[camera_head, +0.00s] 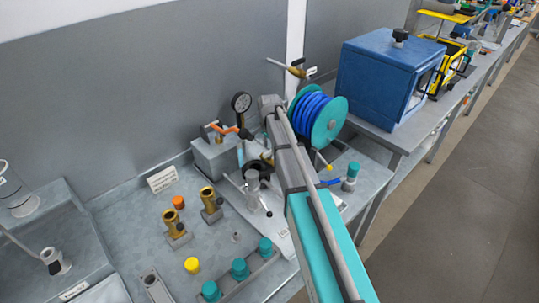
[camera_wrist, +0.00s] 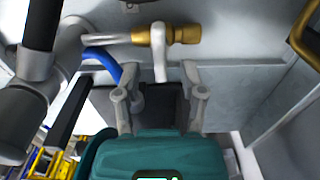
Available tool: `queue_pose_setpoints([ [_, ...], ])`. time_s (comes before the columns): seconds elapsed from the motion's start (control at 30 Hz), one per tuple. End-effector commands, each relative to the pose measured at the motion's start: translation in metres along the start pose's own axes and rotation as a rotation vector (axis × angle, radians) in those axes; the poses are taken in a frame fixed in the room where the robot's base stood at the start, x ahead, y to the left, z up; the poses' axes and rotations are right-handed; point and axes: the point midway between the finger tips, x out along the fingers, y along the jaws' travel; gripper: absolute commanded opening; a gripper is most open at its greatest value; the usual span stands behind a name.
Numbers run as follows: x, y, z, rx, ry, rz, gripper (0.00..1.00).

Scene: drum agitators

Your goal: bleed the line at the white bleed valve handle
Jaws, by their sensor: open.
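In the wrist view a white handle (camera_wrist: 159,50) hangs down from a pipe with a brass end piece (camera_wrist: 184,34). My gripper (camera_wrist: 160,80) is open, one grey finger on each side of the handle's lower end. I cannot tell whether either finger touches it. A dark block shows between the fingers, nearer my teal gripper body. In the head view my arm lies across the bench fittings, and I cannot make out the gripper or the white handle there.
A steel pipe with black bars (camera_wrist: 30,95) and a blue hose (camera_wrist: 104,63) are close to the left finger. In the head view a pressure gauge (camera_head: 241,102), a blue hose reel (camera_head: 318,114) and brass fittings (camera_head: 173,224) stand around my arm. A blue cabinet (camera_head: 382,80) is beyond.

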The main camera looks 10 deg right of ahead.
Motion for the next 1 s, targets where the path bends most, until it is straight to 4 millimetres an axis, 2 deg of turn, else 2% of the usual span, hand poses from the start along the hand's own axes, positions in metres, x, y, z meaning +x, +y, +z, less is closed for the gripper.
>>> queue_pose_setpoints([
  [0.03, 0.008, 0.000, 0.000, 0.000, 0.000, 0.000, 0.53],
  [0.3, 0.020, 0.000, 0.000, 0.000, 0.000, 0.000, 0.53],
  [0.77, 0.022, 0.000, 0.000, 0.000, 0.000, 0.000, 0.53],
  [0.87, 0.022, 0.000, 0.000, 0.000, 0.000, 0.000, 0.38],
  [1.0, 0.022, 0.000, 0.000, 0.000, 0.000, 0.000, 0.12],
])
